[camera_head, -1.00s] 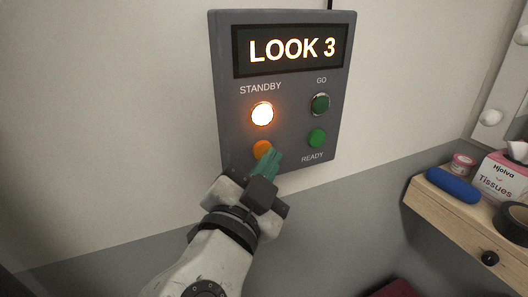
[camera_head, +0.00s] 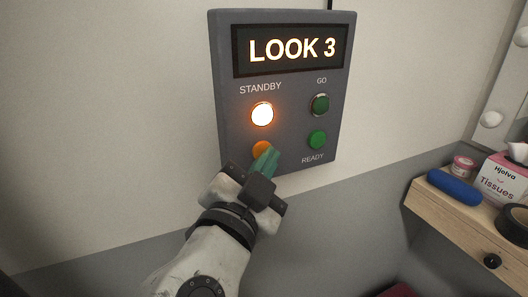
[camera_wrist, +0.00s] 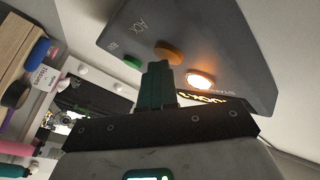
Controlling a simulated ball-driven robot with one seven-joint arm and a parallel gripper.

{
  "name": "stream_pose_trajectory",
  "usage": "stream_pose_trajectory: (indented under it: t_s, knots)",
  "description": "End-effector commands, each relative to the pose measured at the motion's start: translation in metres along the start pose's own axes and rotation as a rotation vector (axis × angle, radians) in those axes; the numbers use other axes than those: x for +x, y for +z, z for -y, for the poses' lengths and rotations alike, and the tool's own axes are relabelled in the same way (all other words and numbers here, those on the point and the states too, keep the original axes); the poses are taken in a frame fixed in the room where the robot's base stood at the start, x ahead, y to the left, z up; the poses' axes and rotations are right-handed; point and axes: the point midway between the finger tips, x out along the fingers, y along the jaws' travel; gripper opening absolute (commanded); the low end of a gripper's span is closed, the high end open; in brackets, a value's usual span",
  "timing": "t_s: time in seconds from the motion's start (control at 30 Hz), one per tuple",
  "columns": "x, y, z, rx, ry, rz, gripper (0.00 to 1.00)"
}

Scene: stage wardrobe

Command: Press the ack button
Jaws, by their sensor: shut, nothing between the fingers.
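A grey cue panel (camera_head: 286,120) hangs on the wall with a lit "LOOK 3" display. The orange button (camera_head: 262,149) is at its lower left, dull beneath the glowing STANDBY lamp (camera_head: 262,114). In the wrist view the orange button (camera_wrist: 168,51) has lettering that looks like ACK beside it; in the head view my gripper covers that label. My gripper (camera_head: 270,154) is shut and empty, its green fingers just in front of the orange button's lower right. In the wrist view the fingertips (camera_wrist: 158,66) point toward it; I cannot tell whether they touch.
A green GO lamp (camera_head: 320,104) and a green READY button (camera_head: 317,138) sit on the panel's right side. A wooden shelf (camera_head: 450,215) at right holds a blue roll (camera_head: 452,186), a tissue box (camera_head: 503,177) and black tape (camera_head: 514,216). The wall left of the panel is clear.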

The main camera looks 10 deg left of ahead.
Motion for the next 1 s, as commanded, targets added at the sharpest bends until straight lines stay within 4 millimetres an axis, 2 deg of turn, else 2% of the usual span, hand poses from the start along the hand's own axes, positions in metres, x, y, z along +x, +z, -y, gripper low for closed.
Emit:
stream_pose_trajectory:
  t_s: [0.37,0.73,1.0]
  knots:
    - [-0.011,-0.007,-0.009,0.000,0.000,0.000,0.00]
    - [-0.013,-0.009,-0.010,0.000,-0.001,0.000,0.00]
    - [-0.029,-0.020,-0.022,0.001,-0.001,0.000,0.00]
